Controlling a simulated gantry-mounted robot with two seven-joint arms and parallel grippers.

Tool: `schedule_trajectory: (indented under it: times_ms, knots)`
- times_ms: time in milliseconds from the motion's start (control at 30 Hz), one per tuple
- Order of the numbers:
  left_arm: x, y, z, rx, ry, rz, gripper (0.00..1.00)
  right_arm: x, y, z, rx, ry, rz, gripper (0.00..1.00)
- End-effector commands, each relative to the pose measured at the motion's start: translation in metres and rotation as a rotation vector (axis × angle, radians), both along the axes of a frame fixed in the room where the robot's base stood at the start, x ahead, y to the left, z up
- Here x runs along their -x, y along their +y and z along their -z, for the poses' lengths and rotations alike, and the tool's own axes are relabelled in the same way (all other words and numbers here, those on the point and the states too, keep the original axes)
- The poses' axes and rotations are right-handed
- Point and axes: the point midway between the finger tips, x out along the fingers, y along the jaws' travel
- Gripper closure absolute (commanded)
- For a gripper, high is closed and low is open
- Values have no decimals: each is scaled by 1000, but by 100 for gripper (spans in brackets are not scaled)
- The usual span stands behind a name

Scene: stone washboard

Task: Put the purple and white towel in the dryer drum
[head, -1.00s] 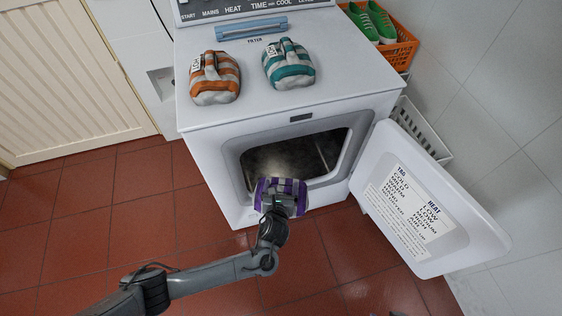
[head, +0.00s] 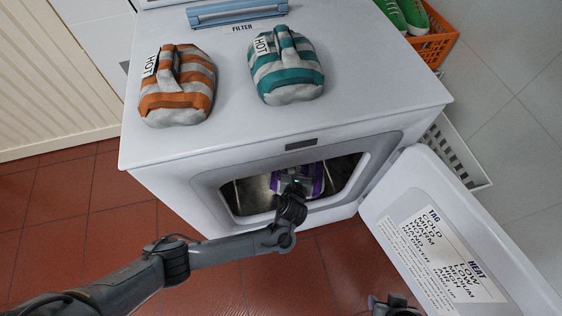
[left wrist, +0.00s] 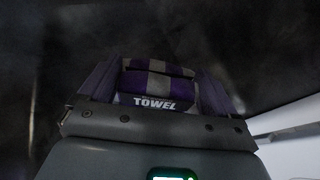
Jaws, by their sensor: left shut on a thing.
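The purple and white towel (head: 314,178) is a folded bundle inside the opening of the dryer drum (head: 250,196). My left gripper (head: 294,186) reaches in through the doorway and is shut on the towel. In the left wrist view the towel (left wrist: 157,85) sits between the fingers, its "TOWEL" label facing the camera, with the dark drum (left wrist: 60,35) around it. The drum's inner depth is mostly dark. At the bottom edge of the head view a small part of my right arm shows, but its fingers are not clear.
The dryer door (head: 440,235) hangs open to the right. An orange and grey towel bundle (head: 178,88) and a teal and grey one (head: 287,68) sit on the dryer top (head: 235,125). An orange crate (head: 437,42) with green shoes stands at the back right, above a white basket (head: 458,152).

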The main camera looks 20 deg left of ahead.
Motion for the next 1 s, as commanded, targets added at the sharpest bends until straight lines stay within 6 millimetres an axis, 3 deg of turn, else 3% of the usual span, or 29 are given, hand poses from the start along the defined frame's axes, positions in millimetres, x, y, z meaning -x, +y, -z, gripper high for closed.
schedule_trajectory:
  times_ms: [500,700,1000]
  knots:
    - [-52,73,55,1,-6,-3,94,0,1,65,-3,0,2,57]
    - [-62,86,63,2,-4,-1,94,-2,1,74,-2,-3,2,57]
    - [-64,89,75,2,-4,-1,94,-2,1,84,-3,-4,2,57]
